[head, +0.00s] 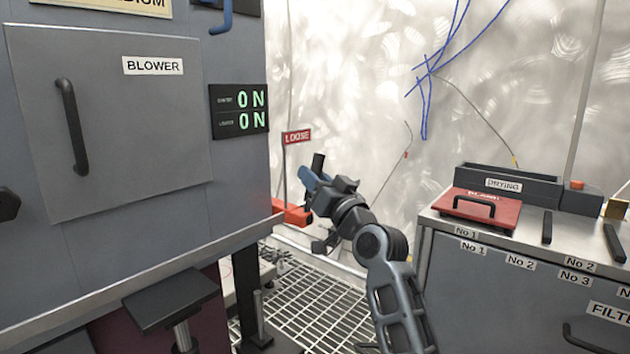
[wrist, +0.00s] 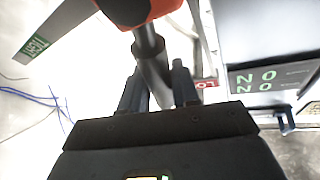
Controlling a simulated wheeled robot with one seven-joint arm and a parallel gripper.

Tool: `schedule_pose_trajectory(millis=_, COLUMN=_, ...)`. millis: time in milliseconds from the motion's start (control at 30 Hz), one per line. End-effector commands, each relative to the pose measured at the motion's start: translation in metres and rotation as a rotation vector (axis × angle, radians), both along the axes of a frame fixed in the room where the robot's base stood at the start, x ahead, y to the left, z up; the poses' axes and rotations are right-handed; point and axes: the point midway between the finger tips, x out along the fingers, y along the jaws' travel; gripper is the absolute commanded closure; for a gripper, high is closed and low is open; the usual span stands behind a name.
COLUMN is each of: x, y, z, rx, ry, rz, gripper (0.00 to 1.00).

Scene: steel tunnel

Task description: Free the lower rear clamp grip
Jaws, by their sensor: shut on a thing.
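The lower rear clamp shows in the head view as a red block (head: 292,213) low behind the blower cabinet. In the wrist view a dark grey rod (wrist: 149,50) runs down from the orange-red block (wrist: 150,10) between the two fingers of my gripper (wrist: 158,70). My gripper is shut on this grip. The lower end of the rod is hidden by the gripper body. A red LOOSE sign (head: 297,137) stands just above; a green TIGHT tag (wrist: 36,47) shows in the wrist view.
The blower cabinet (head: 110,200) with a lit display reading ON twice (head: 240,110) fills the left. A counter (head: 470,235) with a red-lidded box (head: 480,208) and a DRYING tray (head: 505,185) stands right. Blue cords (head: 428,85) hang behind. Grating (head: 315,310) lies between.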

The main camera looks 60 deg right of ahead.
Motion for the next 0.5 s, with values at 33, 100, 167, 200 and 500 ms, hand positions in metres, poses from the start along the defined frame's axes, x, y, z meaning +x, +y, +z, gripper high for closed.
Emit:
schedule_pose_trajectory(millis=33, x=0.0008, y=0.0014, z=-0.0016, rx=0.001, ry=0.004, rz=0.003, gripper=1.00)
schedule_pose_trajectory(millis=100, x=0.0010, y=0.0016, z=-0.0017, rx=0.001, ry=0.004, rz=0.003, gripper=0.67)
schedule_pose_trajectory(millis=167, x=0.0010, y=0.0015, z=-0.0014, rx=0.002, ry=0.003, rz=0.003, gripper=0.61)
schedule_pose_trajectory(millis=200, x=0.0008, y=0.0014, z=-0.0013, rx=0.002, ry=0.003, rz=0.003, gripper=0.57)
schedule_pose_trajectory(millis=500, x=0.0005, y=0.0007, z=-0.0004, rx=0.001, ry=0.000, rz=0.002, gripper=0.48)
